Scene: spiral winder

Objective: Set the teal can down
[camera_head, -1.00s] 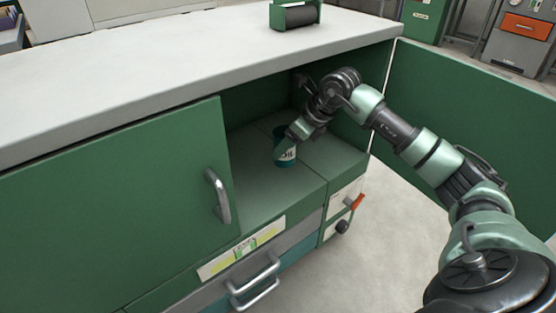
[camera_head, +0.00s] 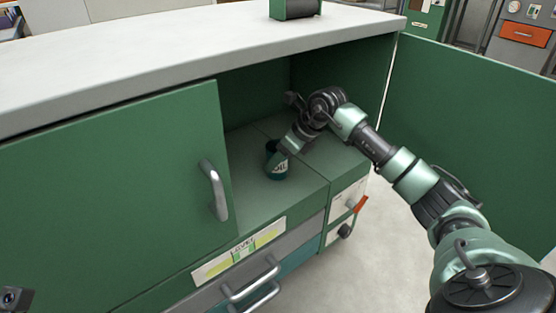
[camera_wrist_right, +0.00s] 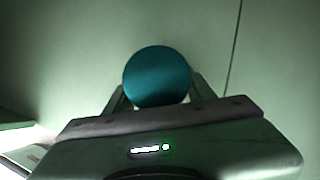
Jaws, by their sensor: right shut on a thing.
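The teal can (camera_head: 278,170) is upright or nearly so inside the open bay of the green cabinet, over the shelf floor (camera_head: 262,205). I cannot tell whether its base touches the floor. My right gripper (camera_head: 281,151) reaches in from the right and is shut on the can. In the right wrist view the round teal end of the can (camera_wrist_right: 158,73) shows between the fingers (camera_wrist_right: 157,98), which are partly hidden behind the gripper body. My left gripper's fingers are not in view.
A closed green door (camera_head: 110,200) with a grey handle borders the bay on the left. An open green door (camera_head: 470,130) stands at the right. The pale worktop (camera_head: 150,65) overhangs the bay. The shelf floor around the can looks bare.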

